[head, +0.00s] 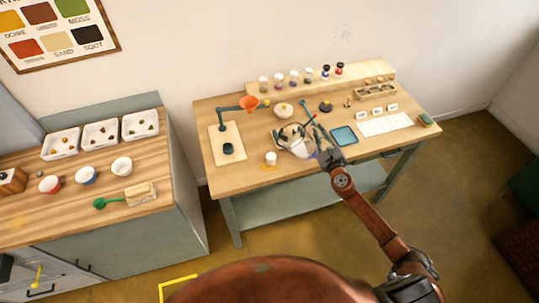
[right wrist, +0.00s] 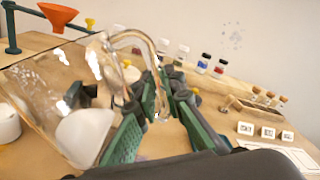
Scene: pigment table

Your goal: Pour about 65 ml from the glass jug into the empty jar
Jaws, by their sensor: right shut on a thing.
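The glass jug (head: 299,148) is over the front middle of the table, with something white showing in or through its lower part. In the right wrist view the clear jug (right wrist: 88,95) fills the left side and looks tilted, though that view is itself slanted. My right gripper (head: 318,149) is shut on the jug's handle (right wrist: 140,42), between its green fingers (right wrist: 160,105). A small pale jar (head: 271,158) stands left of the jug, apart from it; the right wrist view cuts it at the left edge (right wrist: 8,123). I cannot tell whether it is empty. My left gripper is not in view.
Several small bottles (head: 308,75) line the back shelf. The table's front left is mostly clear.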

